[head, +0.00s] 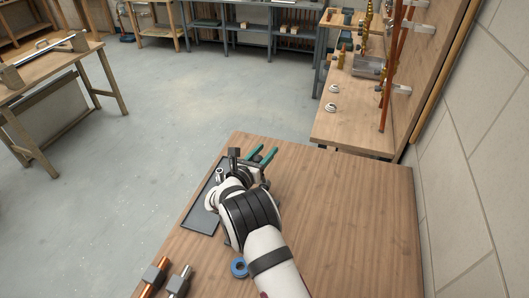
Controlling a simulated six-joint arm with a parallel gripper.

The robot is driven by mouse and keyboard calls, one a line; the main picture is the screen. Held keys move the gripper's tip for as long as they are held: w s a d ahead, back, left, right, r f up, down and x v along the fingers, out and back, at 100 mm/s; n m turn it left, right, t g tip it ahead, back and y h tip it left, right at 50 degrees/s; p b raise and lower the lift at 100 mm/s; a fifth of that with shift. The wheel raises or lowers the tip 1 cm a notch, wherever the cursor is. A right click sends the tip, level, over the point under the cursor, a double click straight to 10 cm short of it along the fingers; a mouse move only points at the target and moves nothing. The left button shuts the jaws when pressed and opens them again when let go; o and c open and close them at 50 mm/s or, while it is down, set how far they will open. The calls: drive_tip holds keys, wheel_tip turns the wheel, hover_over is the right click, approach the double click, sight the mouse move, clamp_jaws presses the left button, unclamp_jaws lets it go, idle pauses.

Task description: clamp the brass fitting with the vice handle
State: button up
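My gripper (250,170) is at the far left part of the wooden table, at the end of my white and black arm. My own wrist covers most of it, so I cannot see whether its fingers are open or shut. Two green prongs (262,155) stick out just beyond it; I cannot tell what they belong to. A small dark metal block (234,156) stands beside the gripper at its left and may be part of the vice. The vice handle and the brass fitting cannot be made out; the arm may hide them.
A dark flat tray (197,219) lies at the table's left edge. A blue ring (239,268) lies near my arm. A copper pipe piece (153,276) and a grey one (179,280) are at the front left. The table's right side is clear. A workbench (340,122) stands beyond.

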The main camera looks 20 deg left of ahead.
drive_tip(key=shift+o, duration=1.3)
drive_tip(key=shift+f, duration=0.1)
